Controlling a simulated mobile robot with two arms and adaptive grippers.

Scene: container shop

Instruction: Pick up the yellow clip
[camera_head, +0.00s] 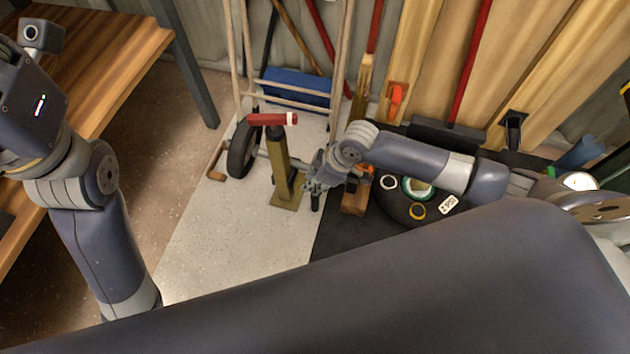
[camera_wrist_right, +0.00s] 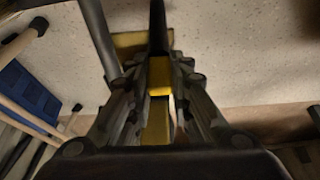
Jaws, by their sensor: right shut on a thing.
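My right gripper (camera_head: 316,182) is beside the olive-yellow floor pump (camera_head: 282,165) in the head view. In the right wrist view the same gripper (camera_wrist_right: 160,72) is shut on a bright yellow piece, which I take for the yellow clip (camera_wrist_right: 159,78). It lies between the two dark fingers, with a black part pointing away above it. The fingers hide its sides, and I cannot make it out in the head view. The left arm shows at the left of the head view; its gripper's fingers are not in sight.
A hand truck (camera_head: 240,60) stands behind the pump, whose red handle (camera_head: 272,119) sticks up close by. A dark round surface (camera_head: 400,208) with tape rolls lies to the right. A wooden bench (camera_head: 100,60) is at left. The pale floor mat (camera_head: 220,240) is clear in front.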

